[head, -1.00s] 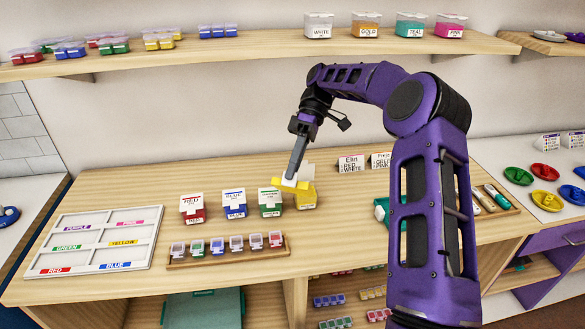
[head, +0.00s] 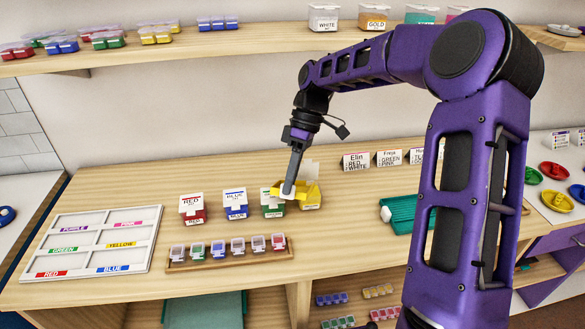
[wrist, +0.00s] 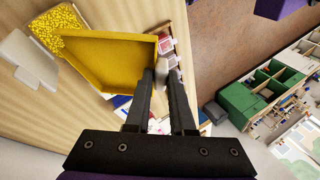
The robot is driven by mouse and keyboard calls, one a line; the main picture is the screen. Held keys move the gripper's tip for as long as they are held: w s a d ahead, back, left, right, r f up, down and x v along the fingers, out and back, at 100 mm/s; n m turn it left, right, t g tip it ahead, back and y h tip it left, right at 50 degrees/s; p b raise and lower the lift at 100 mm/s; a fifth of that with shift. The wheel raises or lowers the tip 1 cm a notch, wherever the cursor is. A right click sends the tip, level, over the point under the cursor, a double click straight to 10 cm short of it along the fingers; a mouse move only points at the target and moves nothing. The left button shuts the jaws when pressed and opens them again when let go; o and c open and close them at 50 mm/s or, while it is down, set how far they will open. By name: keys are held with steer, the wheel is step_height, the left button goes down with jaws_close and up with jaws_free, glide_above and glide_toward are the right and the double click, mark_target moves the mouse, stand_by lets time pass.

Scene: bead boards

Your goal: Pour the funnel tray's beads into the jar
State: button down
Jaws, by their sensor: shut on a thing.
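The yellow funnel tray (head: 299,189) is in my gripper (head: 288,190), above and at the left of the jar with yellow beads (head: 312,201). My gripper, also seen in the wrist view (wrist: 162,78), is shut on the tray's near edge. In the wrist view the tray (wrist: 108,60) is tilted, its narrow end towards the jar. No separate beads show on its floor. The jar (wrist: 58,30) is open and its mouth is full of yellow beads. Its white lid (wrist: 30,65) stands open on the far side. Whether the tray touches the jar cannot be told.
Red (head: 193,212), blue (head: 235,208) and green (head: 272,205) labelled jars stand in a row left of the jar. A rack of small bead boxes (head: 210,264) lies in front. A sorting tray (head: 90,268) lies left. A teal box (head: 400,215) and name cards (head: 357,160) are right.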

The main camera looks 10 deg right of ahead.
mark_target(288, 198)
steer(key=shift+s+a+f+t+h+b, duration=0.2)
steer(key=shift+s+f+t+h+b, duration=0.1)
steer(key=shift+s+f+t+b, duration=0.45)
steer(key=b, duration=0.1)
steer(key=f+t+b, duration=0.1)
steer(key=b, duration=0.1)
steer(key=shift+s+a+f+h+b, duration=0.15)
steer(key=shift+s+a+h+b, duration=0.15)
steer(key=shift+s+h, duration=0.1)
steer(key=shift+s+a+r+t+h+p, duration=0.1)
steer(key=shift+s+r+t+p, duration=0.2)
steer(key=shift+r, duration=0.25)
steer(key=shift+s+r+t+h+p, duration=0.1)
steer(key=shift+s+r+t+p, duration=0.2)
steer(key=shift+r, duration=0.25)
steer(key=shift+s+a+r+t+h+p, duration=0.1)
steer(key=shift+s+r+t+p, duration=0.1)
steer(key=shift+r+t+p, duration=0.25)
steer(key=shift+r, duration=0.1)
